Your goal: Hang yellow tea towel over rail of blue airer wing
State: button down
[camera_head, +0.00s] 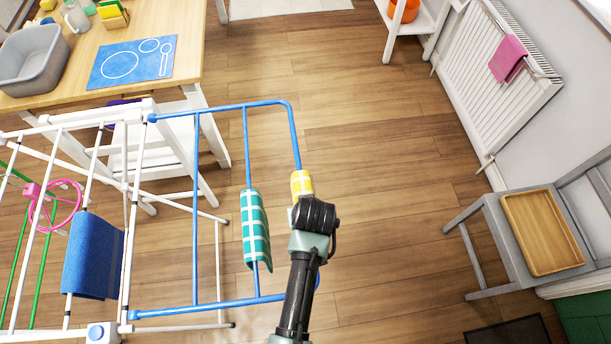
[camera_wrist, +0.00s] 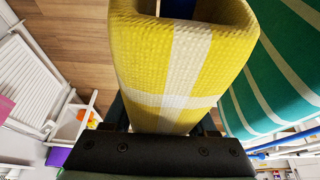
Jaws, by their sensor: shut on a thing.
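The yellow tea towel (camera_head: 302,184) has white stripes and is at the outer right bar of the blue airer wing (camera_head: 271,103). In the wrist view, the towel (camera_wrist: 150,50) forms a folded loop, with a bit of blue rail (camera_wrist: 178,7) showing inside its top opening. My gripper (camera_head: 311,214) is shut on the towel's lower part. Its fingers (camera_wrist: 163,118) show on both sides of the cloth in the wrist view. My gripper and arm hide part of the outer bar. I cannot tell whether the towel rests on the rail.
A green striped towel (camera_head: 256,230) hangs on the wing's middle rail, close to the left. A blue towel (camera_head: 93,256) hangs on the white airer frame. The floor between is clear.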

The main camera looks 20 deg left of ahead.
jog(key=shift+f, duration=0.6)
jog(key=shift+c, duration=0.6)
grip_release()
jog(key=v, duration=1.3)
